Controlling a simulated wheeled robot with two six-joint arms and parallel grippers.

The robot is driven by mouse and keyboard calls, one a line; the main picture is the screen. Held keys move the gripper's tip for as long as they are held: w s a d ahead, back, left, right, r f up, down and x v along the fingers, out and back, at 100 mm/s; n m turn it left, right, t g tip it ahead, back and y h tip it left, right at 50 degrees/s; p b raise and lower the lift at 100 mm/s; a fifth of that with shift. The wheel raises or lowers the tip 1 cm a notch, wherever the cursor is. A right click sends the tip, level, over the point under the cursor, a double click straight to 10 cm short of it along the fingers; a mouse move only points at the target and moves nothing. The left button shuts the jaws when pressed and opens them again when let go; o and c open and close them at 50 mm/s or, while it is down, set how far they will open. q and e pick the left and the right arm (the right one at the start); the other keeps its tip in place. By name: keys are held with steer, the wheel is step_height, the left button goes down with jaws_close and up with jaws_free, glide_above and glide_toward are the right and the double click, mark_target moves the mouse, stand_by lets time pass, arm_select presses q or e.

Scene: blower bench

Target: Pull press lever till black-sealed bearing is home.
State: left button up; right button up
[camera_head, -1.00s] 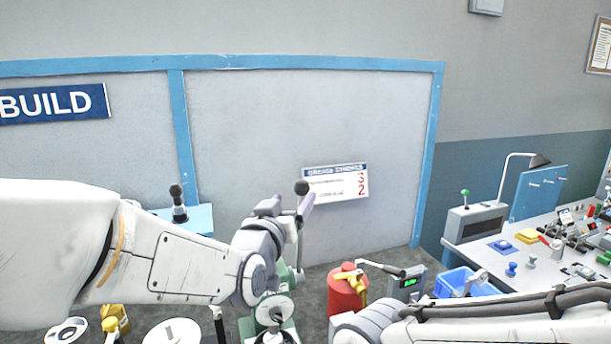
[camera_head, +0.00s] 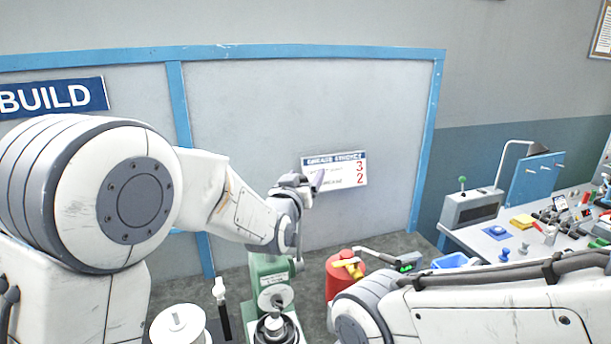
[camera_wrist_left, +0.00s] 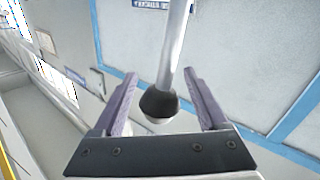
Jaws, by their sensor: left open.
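The green press (camera_head: 268,268) stands at the bottom middle of the head view, with its round ram plate (camera_head: 272,298) facing me. Its thin metal lever (camera_head: 299,240) rises on the right side, and the top is hidden by my left gripper (camera_head: 312,181). In the left wrist view, the lever's black ball knob (camera_wrist_left: 158,104) is between the two purple fingers of my open left gripper (camera_wrist_left: 160,95), with a gap visible on both sides. A dark part (camera_head: 275,329) is under the ram; I cannot tell whether it is the black-sealed bearing.
A red can (camera_head: 342,279) stands right of the press. My right arm crosses the lower right. A white spool-like part (camera_head: 178,328) is left of the press. A cluttered workbench (camera_head: 470,236) stands at far right.

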arm_select(q)
jaws_close()
stand_by(1.4)
